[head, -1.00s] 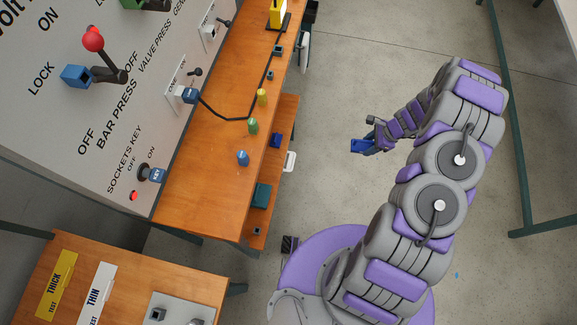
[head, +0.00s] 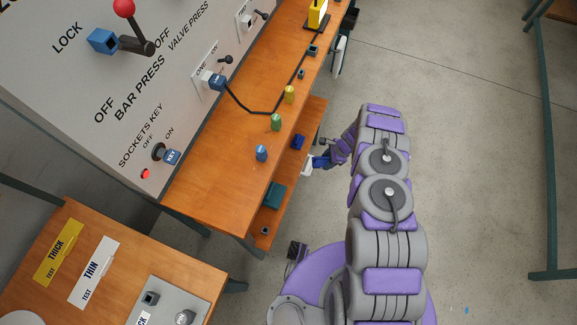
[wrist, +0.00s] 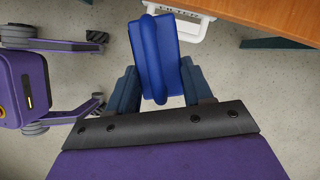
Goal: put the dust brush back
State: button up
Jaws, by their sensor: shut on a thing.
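My gripper (wrist: 160,92) is shut on a blue object, which I take to be the dust brush (wrist: 153,50). In the wrist view the blue body sticks out ahead between the two dark blue fingers. In the head view my gripper (head: 330,160) is small and partly hidden by my arm, close to the side of the bench. A white bracket-like holder (head: 308,166) sits at the edge of the lower shelf, right beside the gripper. In the wrist view this holder (wrist: 197,30) lies just beyond the brush, which covers part of it; contact cannot be told.
The lower shelf (head: 288,172) carries a dark blue block (head: 298,142) and a teal box (head: 273,195). Coloured pieces stand on the bench top (head: 218,170) above. A control panel (head: 80,105) is at the left. The floor (head: 460,150) at right is clear.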

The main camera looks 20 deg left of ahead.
jog(key=s+a+b, duration=0.1)
jog(key=a, duration=0.4)
jog(key=s+a+b, duration=0.1)
jog(key=s+a, duration=0.1)
jog(key=a, duration=0.3)
jog(key=s+a+b, duration=0.1)
jog(key=a, duration=0.4)
jog(key=shift+s, duration=0.25)
notch_tip(320, 180, down, 4)
jog(key=shift+s+a+r+b, duration=0.1)
jog(key=shift+a+r+b, duration=0.05)
jog(key=shift+b, duration=0.8)
jog(key=shift+c, duration=0.4)
jog(key=o, duration=1.1)
jog(key=p+v, duration=0.3)
jog(key=v, duration=0.9)
jog(key=shift+r, duration=0.1)
